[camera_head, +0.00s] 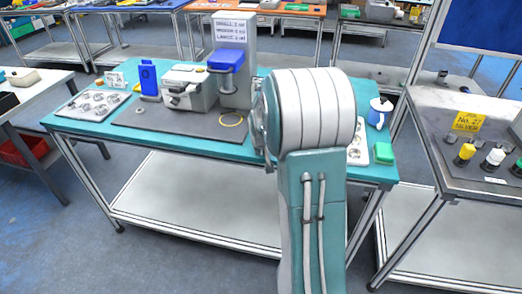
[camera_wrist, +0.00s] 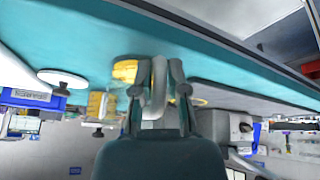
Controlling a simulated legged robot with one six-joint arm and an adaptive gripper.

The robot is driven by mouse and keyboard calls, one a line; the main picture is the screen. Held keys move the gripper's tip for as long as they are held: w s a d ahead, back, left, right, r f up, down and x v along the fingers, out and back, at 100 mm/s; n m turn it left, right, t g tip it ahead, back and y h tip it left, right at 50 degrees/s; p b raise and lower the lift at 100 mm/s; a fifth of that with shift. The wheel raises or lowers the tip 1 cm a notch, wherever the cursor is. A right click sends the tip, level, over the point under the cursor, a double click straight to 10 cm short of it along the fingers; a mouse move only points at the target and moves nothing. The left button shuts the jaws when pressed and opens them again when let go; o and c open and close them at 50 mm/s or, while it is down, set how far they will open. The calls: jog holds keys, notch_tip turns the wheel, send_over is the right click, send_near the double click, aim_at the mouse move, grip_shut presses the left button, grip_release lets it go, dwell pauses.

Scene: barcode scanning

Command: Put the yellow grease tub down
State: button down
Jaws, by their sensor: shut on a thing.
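My gripper (camera_wrist: 157,78) shows in the wrist view with its two grey fingers shut around a pale, curved piece. A yellow rounded surface (camera_wrist: 126,70), which looks like part of the yellow grease tub, shows right behind the left finger against the teal table (camera_wrist: 190,45). The fingers cover the rest of it. I cannot tell whether its base touches the table. In the head view my arm hides the gripper and the tub. The teal table (camera_head: 80,124) also shows there.
A grey mat (camera_head: 190,122) holds a grey box machine (camera_head: 190,88), a blue-topped stand (camera_head: 228,62) and a yellow ring (camera_head: 231,119). A tray of round parts (camera_head: 93,105) lies left. A white-blue mug (camera_head: 379,113) and a green block (camera_head: 383,152) stand at the right end.

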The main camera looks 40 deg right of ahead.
jog(key=c, duration=0.6)
grip_release()
jog(key=shift+a, duration=0.3)
jog(key=shift+c, duration=0.2)
jog(key=shift+d, duration=0.1)
jog(key=shift+r, duration=0.15)
jog(key=v, duration=1.2)
jog(key=s+a+r+n+y, duration=0.1)
jog(key=s+a+r, duration=0.2)
jog(key=s+a, duration=0.35)
jog(key=s+a+r+n, duration=0.1)
jog(key=s+a+r, duration=0.2)
jog(key=a, duration=0.6)
jog(key=s+a+n+t+y, duration=0.1)
jog(key=s+a+n, duration=0.1)
jog(key=s+a, duration=0.5)
jog(key=s, duration=0.4)
jog(key=shift+s+a+f+y, duration=0.2)
jog(key=shift+a+f+y, duration=0.1)
jog(key=shift+a+y, duration=0.1)
